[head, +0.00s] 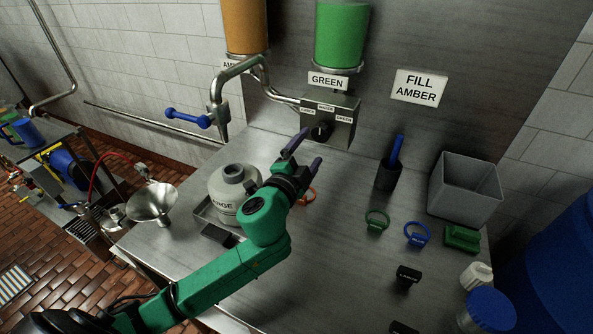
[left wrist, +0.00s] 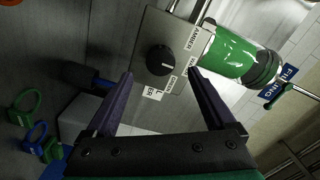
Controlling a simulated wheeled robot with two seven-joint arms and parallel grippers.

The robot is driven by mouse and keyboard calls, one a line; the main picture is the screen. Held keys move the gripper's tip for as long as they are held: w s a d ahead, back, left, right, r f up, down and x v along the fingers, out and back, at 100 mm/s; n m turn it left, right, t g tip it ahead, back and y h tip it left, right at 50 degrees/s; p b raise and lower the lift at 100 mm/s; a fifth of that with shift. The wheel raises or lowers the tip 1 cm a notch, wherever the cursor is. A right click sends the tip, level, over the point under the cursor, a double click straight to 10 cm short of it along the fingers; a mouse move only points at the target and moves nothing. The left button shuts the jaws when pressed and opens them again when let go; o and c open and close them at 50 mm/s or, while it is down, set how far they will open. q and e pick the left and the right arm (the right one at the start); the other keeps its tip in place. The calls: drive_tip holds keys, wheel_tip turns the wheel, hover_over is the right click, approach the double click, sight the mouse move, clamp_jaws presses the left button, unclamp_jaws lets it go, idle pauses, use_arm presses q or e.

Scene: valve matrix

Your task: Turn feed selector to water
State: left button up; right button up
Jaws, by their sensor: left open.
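The feed selector is a grey box (head: 345,112) on the wall plate with a black round knob (head: 321,131) on its front. Small labels for amber, water and green sit along the box. In the left wrist view the knob (left wrist: 160,60) faces me and carries a short white mark; I cannot tell which label it is set to. My left gripper (head: 310,146) is open and empty, just in front of and below the knob. In the left wrist view its two fingers (left wrist: 160,75) stand on either side of the knob's line, apart from it. My right gripper is not in view.
Green (head: 341,35) and amber (head: 245,25) tanks hang above. A pipe with a blue-handled valve (head: 188,117) is left of the selector.

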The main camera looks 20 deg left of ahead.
use_arm(q)
drive_tip(key=s+b, duration=0.2)
drive_tip(key=s, duration=0.7)
drive_tip(key=shift+a, duration=0.3)
